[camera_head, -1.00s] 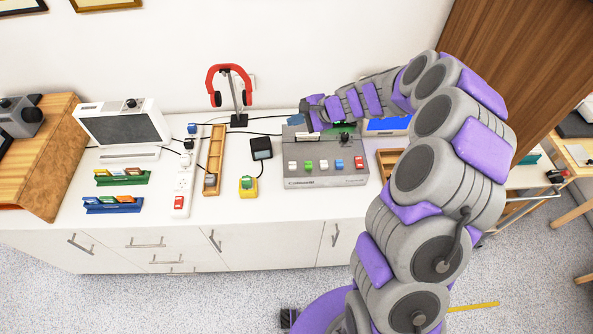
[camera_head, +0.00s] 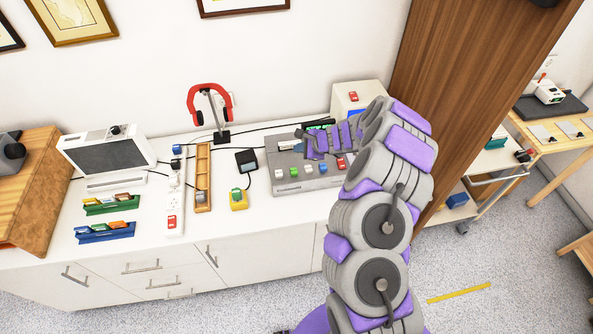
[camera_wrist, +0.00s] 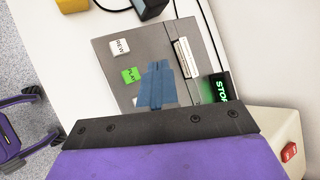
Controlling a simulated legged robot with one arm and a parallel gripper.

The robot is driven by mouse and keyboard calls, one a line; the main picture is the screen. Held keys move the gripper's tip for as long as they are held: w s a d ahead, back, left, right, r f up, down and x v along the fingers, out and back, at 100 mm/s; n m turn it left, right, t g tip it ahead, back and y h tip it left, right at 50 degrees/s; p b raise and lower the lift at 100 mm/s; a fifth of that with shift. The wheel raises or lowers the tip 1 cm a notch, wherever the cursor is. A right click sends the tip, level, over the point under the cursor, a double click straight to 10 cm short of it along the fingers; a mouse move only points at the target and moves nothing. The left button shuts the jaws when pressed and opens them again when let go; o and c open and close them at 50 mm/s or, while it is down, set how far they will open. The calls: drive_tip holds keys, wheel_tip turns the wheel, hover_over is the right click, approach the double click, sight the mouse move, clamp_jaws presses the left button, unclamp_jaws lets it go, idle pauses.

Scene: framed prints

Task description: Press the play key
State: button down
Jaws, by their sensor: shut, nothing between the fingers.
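The grey tape deck (camera_head: 300,186) sits on the white cabinet with a row of coloured keys along its front. The green play key (camera_head: 294,172) is second from the left; in the wrist view the play key (camera_wrist: 131,75) shows its label, beside the white REW key (camera_wrist: 119,46). The deck's display (camera_wrist: 219,88) reads STOP in green. My gripper (camera_head: 303,146) is over the deck, behind the key row. In the wrist view its blue fingers (camera_wrist: 158,68) are together and empty, just right of the play key and apart from it in the picture. Their height above the deck is unclear.
A yellow block with a green button (camera_head: 238,200) and a black box (camera_head: 246,160) stand left of the deck. A cream box with a red switch (camera_head: 353,97) stands at the back right. Cables run across the cabinet top.

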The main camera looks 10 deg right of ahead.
drive_tip(key=a+f+b, duration=0.2)
drive_tip(key=a+f, duration=0.1)
drive_tip(key=b, duration=0.3)
hover_over(294, 172)
drive_tip(key=d, duration=0.2)
wheel_tip(294, 172, down, 5)
drive_tip(key=shift+a+f, duration=0.1)
drive_tip(key=shift+a+f+b, duration=0.15)
drive_tip(key=shift+f+b, duration=0.05)
drive_tip(key=shift+b, duration=0.25)
drive_tip(key=shift+a+f, duration=0.15)
drive_tip(key=shift+a, duration=0.8)
drive_tip(key=shift+d, duration=0.95)
drive_tip(key=shift+a, duration=0.8)
drive_tip(key=shift+d, duration=0.65)
drive_tip(key=shift+a, duration=0.5)
